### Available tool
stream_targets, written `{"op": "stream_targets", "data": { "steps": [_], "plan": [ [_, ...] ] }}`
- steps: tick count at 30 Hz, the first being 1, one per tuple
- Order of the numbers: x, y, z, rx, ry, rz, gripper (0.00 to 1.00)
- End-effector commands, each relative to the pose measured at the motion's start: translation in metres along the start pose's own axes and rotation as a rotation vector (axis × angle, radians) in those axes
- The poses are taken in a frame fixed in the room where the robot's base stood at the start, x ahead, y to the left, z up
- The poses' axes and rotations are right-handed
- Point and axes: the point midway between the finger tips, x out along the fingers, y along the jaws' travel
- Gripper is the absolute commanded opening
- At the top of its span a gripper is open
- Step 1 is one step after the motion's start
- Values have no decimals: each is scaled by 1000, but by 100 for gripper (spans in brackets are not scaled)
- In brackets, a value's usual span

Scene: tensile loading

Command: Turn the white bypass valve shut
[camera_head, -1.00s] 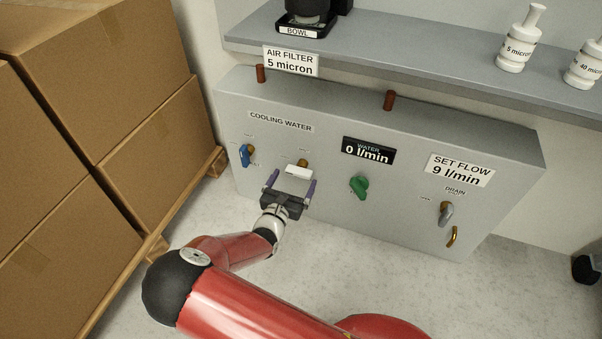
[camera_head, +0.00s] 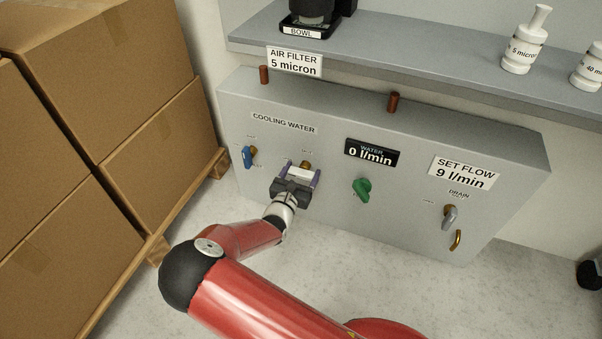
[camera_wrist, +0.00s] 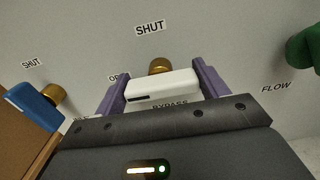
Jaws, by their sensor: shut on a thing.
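The white bypass valve handle (camera_wrist: 162,88) lies across in the wrist view, in front of its brass stem (camera_wrist: 159,66). A SHUT label (camera_wrist: 150,28) is above it, and a partly hidden label starting "OP" is to its left. The BYPASS label below is partly covered. My gripper (camera_wrist: 162,92) is shut on the white handle, with one purple finger at each end of it. In the head view the white handle (camera_head: 302,174) sits between the fingers of my gripper (camera_head: 302,176) on the grey panel.
The blue valve (camera_head: 247,157) is close on the left, and the green valve (camera_head: 362,189) is on the right. A grey drain valve (camera_head: 449,216) is further right. Cardboard boxes (camera_head: 150,120) stand left of the panel. A shelf (camera_head: 420,55) overhangs the panel.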

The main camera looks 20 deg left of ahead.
Motion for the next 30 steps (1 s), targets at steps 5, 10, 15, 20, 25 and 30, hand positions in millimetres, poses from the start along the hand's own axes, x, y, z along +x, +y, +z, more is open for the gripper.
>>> {"op": "stream_targets", "data": {
  "steps": [5,10,15,20,25,30],
  "plan": [
    [0,0,0,10,0,0,50],
    [0,0,0,59,2,0,50],
    [0,-1,1,162,2,-1,50],
    [0,-2,0,300,3,-2,50],
    [0,-2,0,462,2,-2,50],
    [0,-3,-2,625,2,-3,50]
  ]
}}
